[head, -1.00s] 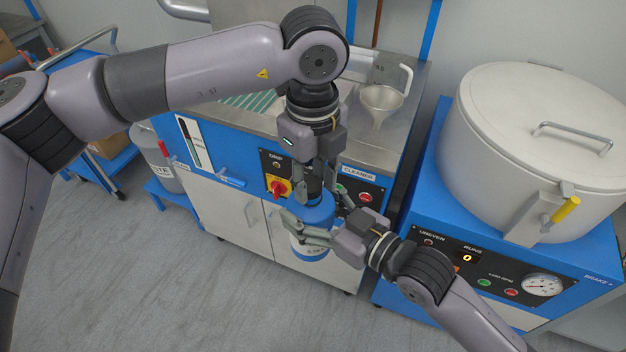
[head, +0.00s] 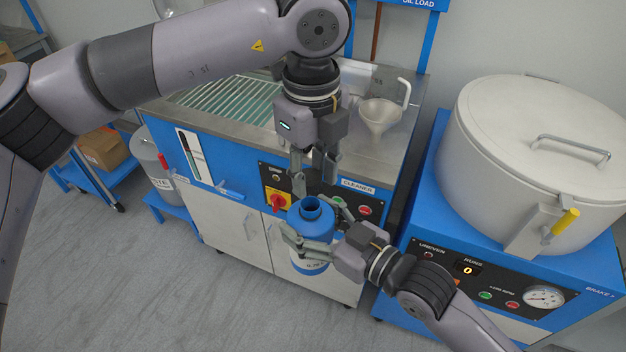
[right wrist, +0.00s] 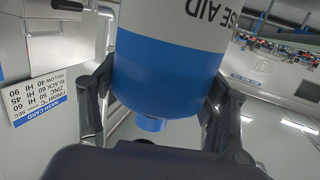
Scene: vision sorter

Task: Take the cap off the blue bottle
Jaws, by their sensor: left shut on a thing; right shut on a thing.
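The blue bottle (head: 313,224) is upright in front of the cleaner cabinet, its open neck facing up. My right gripper (head: 314,222) is shut around its upper body from the right. In the right wrist view the bottle (right wrist: 165,80) appears upside down between the two fingers, with a blue lower band, a short bare neck and a white label reading "SE AID". My left gripper (head: 311,180) is just above the neck, pointing down and shut on the dark cap (head: 314,184). The cap is apart from the bottle and partly hidden by the fingers.
The cleaner cabinet (head: 228,220) stands close behind the bottle, with a red-yellow switch (head: 277,200) and buttons. A funnel (head: 379,118) is on its top. A large white drum machine (head: 535,150) stands at right. Floor at lower left is clear.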

